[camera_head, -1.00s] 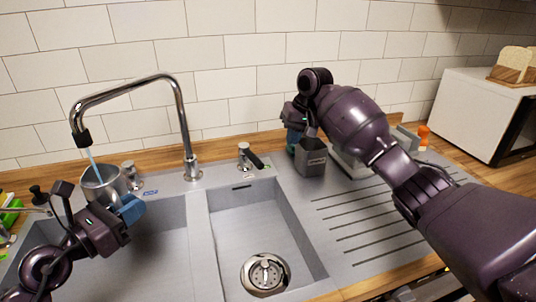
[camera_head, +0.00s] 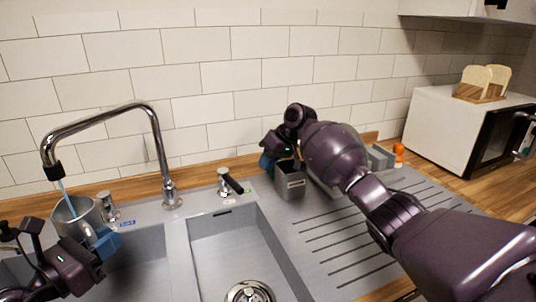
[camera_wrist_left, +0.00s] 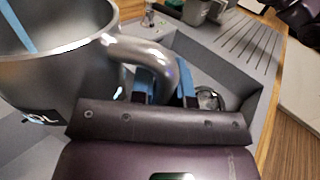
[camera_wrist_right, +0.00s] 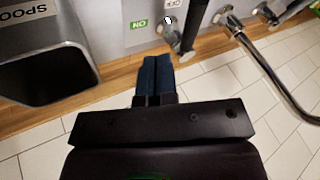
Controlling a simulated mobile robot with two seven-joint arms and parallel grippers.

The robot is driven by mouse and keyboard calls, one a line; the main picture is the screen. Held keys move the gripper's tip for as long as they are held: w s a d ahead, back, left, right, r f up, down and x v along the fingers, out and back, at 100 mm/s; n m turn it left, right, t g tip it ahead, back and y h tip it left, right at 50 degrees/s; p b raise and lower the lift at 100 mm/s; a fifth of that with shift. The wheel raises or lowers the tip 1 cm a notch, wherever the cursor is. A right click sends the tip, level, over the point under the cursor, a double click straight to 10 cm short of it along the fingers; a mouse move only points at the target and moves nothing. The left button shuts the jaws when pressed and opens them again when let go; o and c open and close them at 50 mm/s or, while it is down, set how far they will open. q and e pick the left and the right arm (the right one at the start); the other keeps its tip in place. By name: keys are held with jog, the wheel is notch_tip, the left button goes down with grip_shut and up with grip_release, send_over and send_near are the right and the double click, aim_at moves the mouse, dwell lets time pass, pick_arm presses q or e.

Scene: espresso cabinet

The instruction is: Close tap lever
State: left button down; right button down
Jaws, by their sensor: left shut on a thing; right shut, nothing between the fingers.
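The tap lever (camera_head: 234,185) has a black handle on a chrome base behind the right basin; it also shows in the right wrist view (camera_wrist_right: 192,25), beside green ON and white OFF labels. The tap (camera_head: 158,150) pours a thin stream of water (camera_head: 64,190) into a metal mug (camera_head: 72,222). My left gripper (camera_head: 104,243) is shut on the mug's handle; the mug fills the left of the left wrist view (camera_wrist_left: 60,75). My right gripper (camera_head: 267,163) is shut and empty, to the right of the lever and apart from it; its blue fingertips (camera_wrist_right: 157,68) show together.
A grey spoon holder (camera_head: 290,186) stands just below and right of my right gripper, close to it. The tiled wall is behind. The ribbed drainboard (camera_head: 335,235) is mostly free in front. A white microwave (camera_head: 440,120) stands at the right.

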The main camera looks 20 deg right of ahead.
aim_at(238, 185)
jog(key=a+f, duration=0.4)
jog(key=a, duration=0.1)
jog(key=shift+w+a+f, duration=0.15)
jog(key=shift+a+f, duration=0.05)
jog(key=shift+a, duration=0.2)
jog(key=shift+s+a+m+t, duration=0.15)
jog(key=shift+s+a+m, duration=0.15)
jog(key=shift+a, duration=0.35)
jog(key=shift+s+a+m+t, duration=0.15)
jog(key=shift+a+m, duration=0.25)
jog(key=shift+a, duration=0.2)
jog(key=shift+d, duration=0.1)
